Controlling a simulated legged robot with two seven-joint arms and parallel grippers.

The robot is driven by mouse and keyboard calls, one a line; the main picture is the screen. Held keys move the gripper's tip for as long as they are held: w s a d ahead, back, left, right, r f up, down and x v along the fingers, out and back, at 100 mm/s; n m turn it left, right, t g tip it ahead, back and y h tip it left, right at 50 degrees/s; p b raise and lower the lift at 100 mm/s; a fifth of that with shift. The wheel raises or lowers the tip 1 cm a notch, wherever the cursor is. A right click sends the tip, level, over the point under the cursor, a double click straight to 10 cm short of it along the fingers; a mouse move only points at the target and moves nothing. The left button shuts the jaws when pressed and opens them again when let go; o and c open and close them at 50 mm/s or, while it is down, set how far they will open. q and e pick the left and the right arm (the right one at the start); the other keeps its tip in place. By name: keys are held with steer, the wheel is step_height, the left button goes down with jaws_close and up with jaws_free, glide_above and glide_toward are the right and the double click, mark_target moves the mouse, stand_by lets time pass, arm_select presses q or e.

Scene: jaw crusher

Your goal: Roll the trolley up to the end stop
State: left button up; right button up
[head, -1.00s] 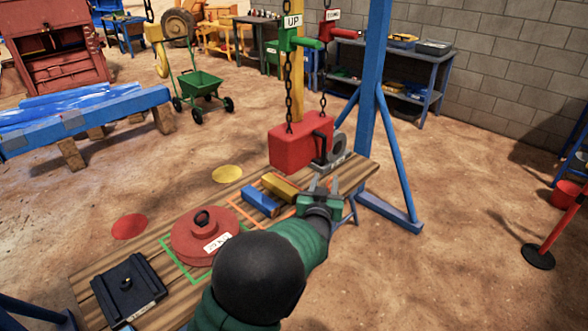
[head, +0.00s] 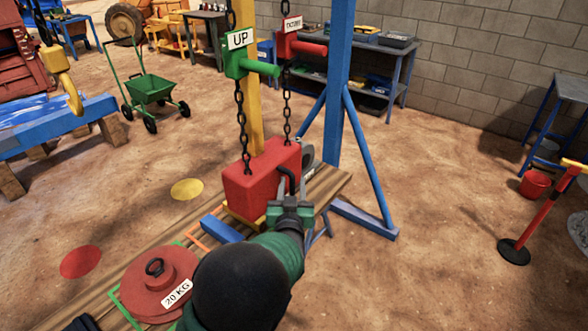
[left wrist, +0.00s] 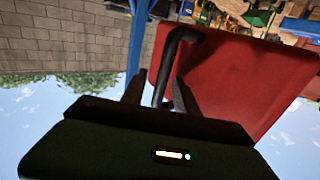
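A red block (head: 262,178) hangs on two chains over the far end of the plank bench, with a black bar handle (head: 289,178) on its near side. No part clearly shows as a trolley or an end stop. My left gripper (head: 291,187) is at the handle, fingers apart. In the left wrist view the handle (left wrist: 164,75) stands between the two fingers (left wrist: 158,92), with gaps showing, and the red block (left wrist: 235,85) is close behind.
A green box marked UP (head: 237,62) and a red box (head: 287,46) hang with the chains. A blue post (head: 340,90) with braces stands just right of the block. A red 20 KG weight (head: 150,285) lies on the bench.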

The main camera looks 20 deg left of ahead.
arm_select(q)
steer(key=shift+w+a, duration=0.25)
steer(key=shift+w, duration=0.05)
steer(key=shift+a, duration=0.15)
steer(key=shift+s+d+r, duration=0.25)
steer(key=shift+r, duration=0.05)
steer(key=shift+d, duration=0.2)
steer(key=shift+c, duration=0.7)
steer(key=shift+d, duration=0.1)
steer(key=c, duration=0.5)
steer(key=shift+a+f, duration=0.15)
steer(key=shift+a, duration=0.1)
jaws_close()
steer(key=shift+f, duration=0.15)
